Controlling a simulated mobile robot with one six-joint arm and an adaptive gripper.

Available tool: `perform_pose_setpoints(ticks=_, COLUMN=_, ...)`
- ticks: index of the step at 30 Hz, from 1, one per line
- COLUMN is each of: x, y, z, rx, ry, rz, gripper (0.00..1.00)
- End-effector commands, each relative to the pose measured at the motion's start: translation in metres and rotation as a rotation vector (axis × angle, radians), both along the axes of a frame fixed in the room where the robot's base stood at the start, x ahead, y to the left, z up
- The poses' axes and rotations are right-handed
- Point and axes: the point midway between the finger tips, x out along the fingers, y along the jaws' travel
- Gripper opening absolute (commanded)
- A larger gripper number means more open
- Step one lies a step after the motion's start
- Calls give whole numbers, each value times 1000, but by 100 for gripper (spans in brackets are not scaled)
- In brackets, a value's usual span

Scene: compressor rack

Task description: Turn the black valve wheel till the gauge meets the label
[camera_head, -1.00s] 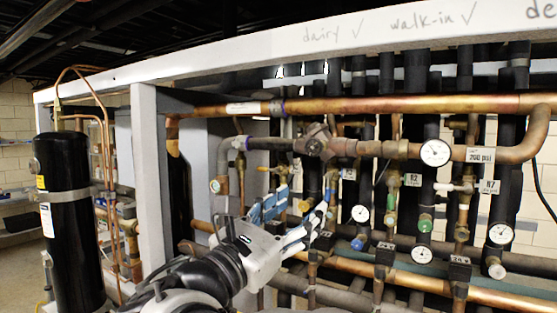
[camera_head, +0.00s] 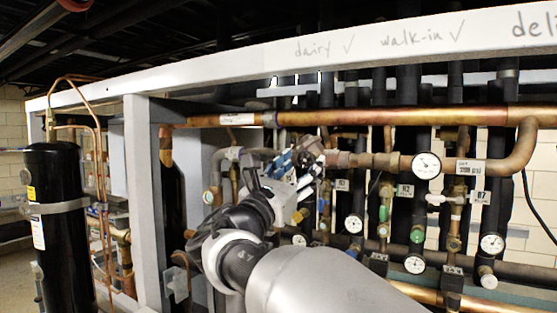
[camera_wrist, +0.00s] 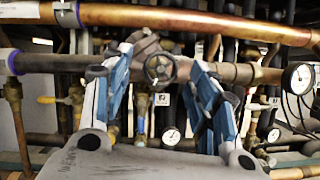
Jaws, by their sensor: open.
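The black valve wheel (camera_wrist: 160,67) faces the wrist camera, on a dark valve body set in the upper grey pipe. In the head view its place is largely covered by my gripper (camera_head: 295,172). My gripper (camera_wrist: 160,75) is open, its blue-padded fingers standing left and right of the wheel in the wrist view. No finger clearly touches the rim, and the depth between them is hard to tell. The gauge (camera_head: 427,165) is white and round, on the same pipe to the right; it also shows in the wrist view (camera_wrist: 298,77). Its needle is too small to read. The psi label (camera_head: 470,167) hangs just right of it.
A copper pipe (camera_head: 380,116) runs above the valve. Several smaller gauges, including one at the lower right (camera_head: 491,243), and green-capped valves sit below. A white frame post (camera_head: 146,200) and black tank (camera_head: 60,230) stand left.

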Motion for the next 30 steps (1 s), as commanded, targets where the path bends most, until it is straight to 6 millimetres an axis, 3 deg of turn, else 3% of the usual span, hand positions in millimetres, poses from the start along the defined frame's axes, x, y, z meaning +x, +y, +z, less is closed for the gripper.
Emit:
perform_pose_setpoints(ticks=6, x=19, y=-14, z=9, rx=0, ry=0, rz=-1, gripper=54)
perform_pose_setpoints(ticks=17, x=22, y=-16, z=11, rx=0, ry=0, rz=0, gripper=54)
perform_pose_setpoints(ticks=30, x=21, y=-16, z=11, rx=0, ry=0, rz=0, gripper=25)
